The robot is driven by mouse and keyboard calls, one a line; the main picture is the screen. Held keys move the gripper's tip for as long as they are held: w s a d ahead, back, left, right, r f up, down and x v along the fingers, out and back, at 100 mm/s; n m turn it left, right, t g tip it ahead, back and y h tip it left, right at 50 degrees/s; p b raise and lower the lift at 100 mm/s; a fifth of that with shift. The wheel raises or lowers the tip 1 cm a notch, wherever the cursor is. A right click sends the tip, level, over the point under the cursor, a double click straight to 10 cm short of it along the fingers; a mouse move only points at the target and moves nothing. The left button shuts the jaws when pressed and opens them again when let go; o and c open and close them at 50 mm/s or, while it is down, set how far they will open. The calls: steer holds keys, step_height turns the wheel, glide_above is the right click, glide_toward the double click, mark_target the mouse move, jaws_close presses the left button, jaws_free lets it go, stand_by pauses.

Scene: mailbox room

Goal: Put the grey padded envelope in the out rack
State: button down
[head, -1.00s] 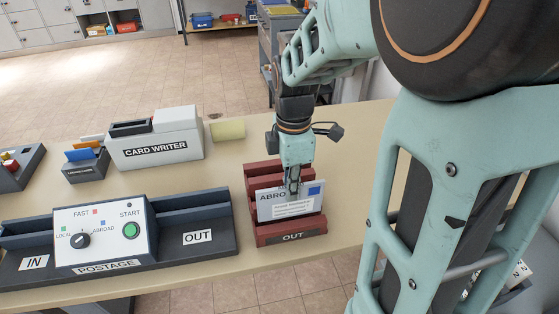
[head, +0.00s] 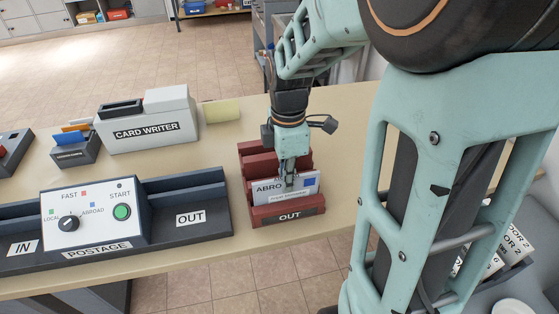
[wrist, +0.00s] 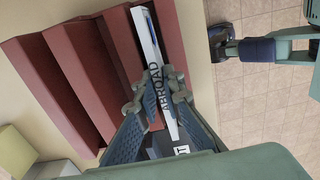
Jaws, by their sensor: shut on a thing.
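The grey padded envelope (head: 303,189) is pale, with a blue square and the word ABROAD on its face. It stands upright in the front slot of the red-brown out rack (head: 262,215), its lower part hidden behind the front wall marked OUT. My gripper (head: 289,181) points down from above and is shut on the envelope's upper edge. In the wrist view the envelope (wrist: 148,40) is seen edge-on between the two fingers (wrist: 164,92), within the rack (wrist: 82,78). Whether its bottom touches the rack floor is hidden.
The postage machine (head: 90,218) with its dark out tray (head: 191,219) stands left of the rack. A card writer (head: 150,128), a yellow pad (head: 222,112) and a card holder (head: 75,151) are behind. More labelled items (head: 497,250) show at lower right.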

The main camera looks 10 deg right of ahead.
steer(key=c, duration=2)
jaws_free()
steer(key=shift+r, duration=0.15)
step_height(320, 180, up, 7)
steer(key=p, duration=0.6)
steer(key=shift+w, duration=0.1)
